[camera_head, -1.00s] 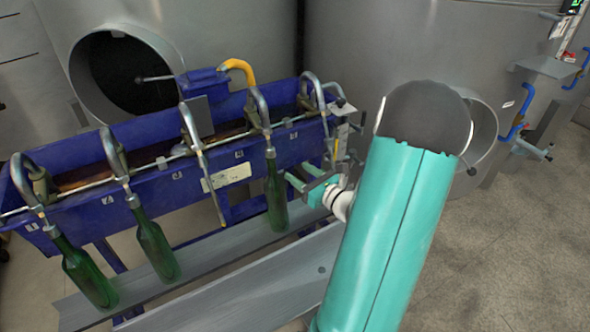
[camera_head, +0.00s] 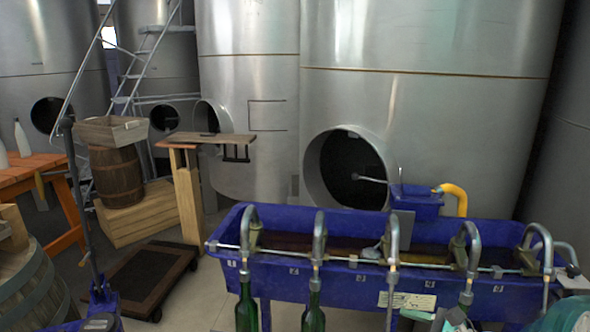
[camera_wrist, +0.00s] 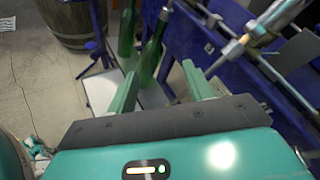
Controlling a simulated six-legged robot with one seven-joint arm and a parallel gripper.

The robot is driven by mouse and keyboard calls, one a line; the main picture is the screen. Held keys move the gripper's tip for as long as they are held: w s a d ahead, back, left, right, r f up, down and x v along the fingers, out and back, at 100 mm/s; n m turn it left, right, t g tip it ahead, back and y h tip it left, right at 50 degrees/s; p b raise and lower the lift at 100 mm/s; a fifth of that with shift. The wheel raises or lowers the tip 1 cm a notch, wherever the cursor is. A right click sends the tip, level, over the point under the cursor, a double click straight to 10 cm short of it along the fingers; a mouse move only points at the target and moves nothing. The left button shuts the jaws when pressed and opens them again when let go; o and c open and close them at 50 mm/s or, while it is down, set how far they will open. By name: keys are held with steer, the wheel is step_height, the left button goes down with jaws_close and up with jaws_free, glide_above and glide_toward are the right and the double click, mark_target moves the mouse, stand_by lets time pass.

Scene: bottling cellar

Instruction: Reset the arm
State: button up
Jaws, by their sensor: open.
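My gripper (camera_wrist: 160,72) shows in the wrist view with its two green fingers spread apart and nothing held between them. Beyond the fingers a green bottle (camera_wrist: 151,58) hangs at the blue bottle filler (camera_wrist: 225,62), and a second green bottle (camera_wrist: 126,34) is behind it. In the head view the blue filler (camera_head: 340,284) spans the lower right. Green bottles hang under its spouts, one at the left (camera_head: 246,312) and one beside it (camera_head: 314,318). My arm is mostly out of the head view, at the lower right.
Large steel tanks (camera_head: 430,110) stand behind the filler. At left are an orange table (camera_head: 40,165), a barrel (camera_head: 116,172), a wooden crate (camera_head: 112,131) and a dark dolly (camera_head: 150,275). Pale floor (camera_head: 210,290) is open between dolly and filler.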

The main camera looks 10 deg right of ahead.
steer(key=s+a+r+n+g+h, duration=0.2)
steer(key=s+a+n+g, duration=0.5)
steer(key=a+n, duration=0.55)
steer(key=s+a+r+n+t+h, duration=0.1)
steer(key=s+r+n+h, duration=0.5)
steer(key=n, duration=0.4)
steer(key=shift+s+r+n, duration=0.3)
steer(key=shift+r+n, duration=0.05)
steer(key=shift+r, duration=0.1)
